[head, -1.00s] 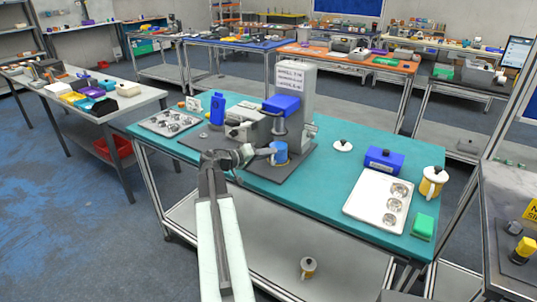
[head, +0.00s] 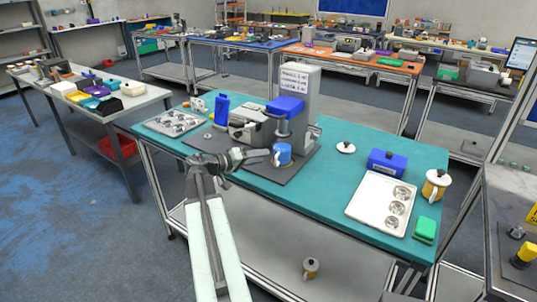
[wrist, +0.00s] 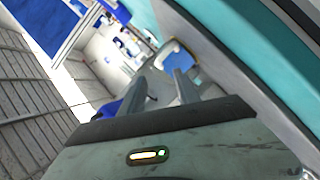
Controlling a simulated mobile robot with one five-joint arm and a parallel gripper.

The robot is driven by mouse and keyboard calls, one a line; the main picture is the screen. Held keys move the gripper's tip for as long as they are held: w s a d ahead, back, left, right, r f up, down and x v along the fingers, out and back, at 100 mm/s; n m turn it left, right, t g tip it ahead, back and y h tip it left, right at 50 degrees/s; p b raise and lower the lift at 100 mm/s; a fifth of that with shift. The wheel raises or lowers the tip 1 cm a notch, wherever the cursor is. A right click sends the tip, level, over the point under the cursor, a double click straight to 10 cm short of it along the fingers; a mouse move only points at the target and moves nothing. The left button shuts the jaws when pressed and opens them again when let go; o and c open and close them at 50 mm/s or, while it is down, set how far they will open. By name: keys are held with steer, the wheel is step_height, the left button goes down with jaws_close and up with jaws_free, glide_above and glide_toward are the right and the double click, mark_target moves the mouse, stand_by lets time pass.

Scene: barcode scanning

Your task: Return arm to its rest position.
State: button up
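My gripper (head: 265,153) is at the end of my arm, just left of a blue mug (head: 284,156). The mug stands on a dark mat (head: 240,166) on the teal table (head: 300,196), below a blue-headed grey machine (head: 299,95). In the wrist view my gripper (wrist: 160,86) shows two fingers apart, with nothing clearly held between them. A small blue and white thing shows beyond the fingers in that view. I cannot tell for sure whether it is the mug.
Open floor (head: 70,210) lies left of the table.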

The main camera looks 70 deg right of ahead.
steer(key=shift+v, duration=0.95)
steer(key=w+a+r+n+t+h+p, duration=0.1)
steer(key=w+a+t, duration=0.1)
steer(key=w+a, duration=0.35)
steer(key=w+a+n+t+h+p, duration=0.1)
steer(key=w+a+n, duration=0.1)
steer(key=w, duration=0.6)
steer(key=w+a+f+n+t+y+p, duration=0.1)
steer(key=w+a+f+t, duration=0.1)
steer(key=w+a, duration=0.55)
steer(key=w+a+f+n+t+y+p, duration=0.1)
steer(key=w+a+f+n+t, duration=0.15)
steer(key=w+a, duration=0.5)
steer(key=a+f+n+y, duration=0.2)
steer(key=a+f+y, duration=0.1)
steer(key=a, duration=1.1)
steer(key=a+f+n+t+y, duration=0.1)
steer(key=a+f+n+y, duration=0.2)
steer(key=a, duration=1.1)
steer(key=a+f+n+t+y+p, duration=0.1)
steer(key=a+f+y, duration=0.3)
steer(key=a, duration=1)
steer(key=shift+f+n+y, duration=0.15)
steer(key=shift+n+y, duration=0.6)
steer(key=shift+y, duration=0.45)
